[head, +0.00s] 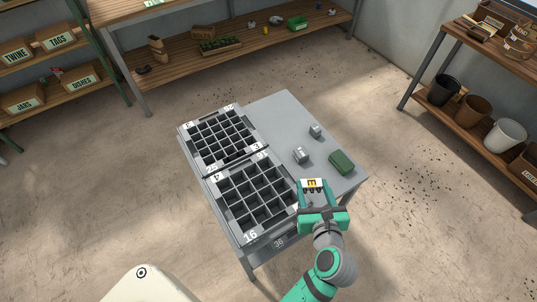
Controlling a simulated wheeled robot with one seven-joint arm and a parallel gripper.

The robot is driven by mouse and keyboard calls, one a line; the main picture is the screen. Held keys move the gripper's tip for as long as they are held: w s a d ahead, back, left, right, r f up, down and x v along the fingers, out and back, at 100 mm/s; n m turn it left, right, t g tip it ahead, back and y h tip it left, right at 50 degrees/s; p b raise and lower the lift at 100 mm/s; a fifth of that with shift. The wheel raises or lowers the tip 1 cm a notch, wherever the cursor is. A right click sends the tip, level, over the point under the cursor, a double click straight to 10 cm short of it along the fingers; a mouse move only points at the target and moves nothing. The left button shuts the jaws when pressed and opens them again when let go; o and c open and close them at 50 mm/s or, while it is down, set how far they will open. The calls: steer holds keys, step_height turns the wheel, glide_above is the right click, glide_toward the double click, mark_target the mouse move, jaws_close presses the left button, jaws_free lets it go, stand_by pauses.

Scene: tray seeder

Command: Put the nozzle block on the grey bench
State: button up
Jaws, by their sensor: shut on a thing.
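My gripper (314,186) is at the near right part of the grey bench (286,108). It is shut on a small block with a yellow label bearing a dark mark, which looks like the nozzle block (312,183). The block is between the green fingers, beside the right side of the nearer seed tray. I cannot tell whether it touches the bench top or is held above it. The gripper hides part of it and part of the bench's near edge.
Two gridded trays, the far one (183,134) and the near one (209,186), fill the bench's left side. Two small grey pieces (300,155) (315,131) and a dark green block (342,162) lie on its right side. The far right top is clear.

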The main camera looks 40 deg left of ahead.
steer(key=shift+n+g+y, duration=0.3)
steer(key=shift+n+g, duration=0.1)
steer(key=shift+n, duration=0.1)
steer(key=w+f, duration=0.2)
steer(key=w, duration=0.1)
steer(key=w+f, duration=0.5)
steer(key=w, duration=0.2)
steer(key=shift+w+f, duration=0.1)
steer(key=shift+f, duration=0.05)
steer(key=shift+w+f, duration=0.5)
steer(key=shift+f, duration=1.55)
steer(key=shift+f, duration=0.15)
steer(key=o, duration=0.9)
steer(key=shift+c, duration=0.2)
